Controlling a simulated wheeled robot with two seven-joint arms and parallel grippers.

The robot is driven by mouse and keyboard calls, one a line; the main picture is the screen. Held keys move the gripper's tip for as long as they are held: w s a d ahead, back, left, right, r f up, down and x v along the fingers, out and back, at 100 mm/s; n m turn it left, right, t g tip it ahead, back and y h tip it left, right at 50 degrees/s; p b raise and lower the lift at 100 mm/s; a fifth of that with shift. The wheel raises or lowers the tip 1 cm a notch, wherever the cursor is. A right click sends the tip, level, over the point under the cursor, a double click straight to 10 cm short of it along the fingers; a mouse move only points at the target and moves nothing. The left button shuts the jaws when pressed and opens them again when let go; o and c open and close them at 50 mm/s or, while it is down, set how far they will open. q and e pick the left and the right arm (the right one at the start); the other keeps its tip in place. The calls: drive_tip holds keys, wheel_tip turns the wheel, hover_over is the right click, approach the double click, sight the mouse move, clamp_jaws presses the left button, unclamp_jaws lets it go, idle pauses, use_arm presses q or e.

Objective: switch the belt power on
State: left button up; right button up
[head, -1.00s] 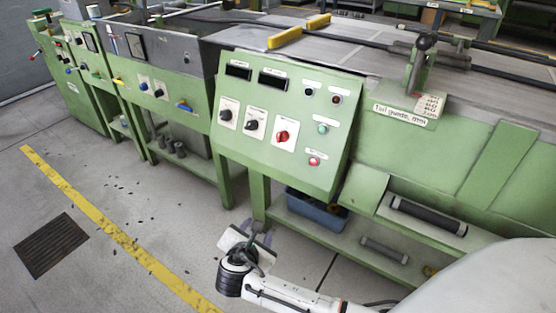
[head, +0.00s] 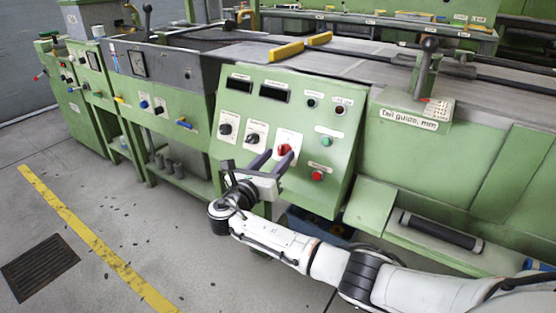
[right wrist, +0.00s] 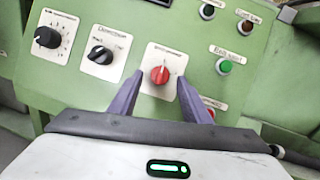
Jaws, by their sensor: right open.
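The red rotary switch (head: 284,149) sits on a white label plate on the sloped green control panel (head: 338,150). In the right wrist view the red switch (right wrist: 160,75) has its handle roughly upright; the label text is too blurred to read surely. My right gripper (head: 275,157) is open and empty in front of the panel. In the right wrist view its two purple fingers (right wrist: 159,90) point at the panel, one on each side of the red switch's plate. I cannot tell whether they touch it. My left gripper is not in view.
Two black rotary knobs (right wrist: 102,55) (right wrist: 47,37) sit left of the red switch. A green button (right wrist: 224,66) is to its right, and a red button (head: 317,176) is lower right. A tail guide post (head: 422,65) stands right of the panel. Open floor lies at front left.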

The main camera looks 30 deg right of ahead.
drive_tip(key=shift+w+d, duration=0.25)
drive_tip(key=shift+d, duration=0.3)
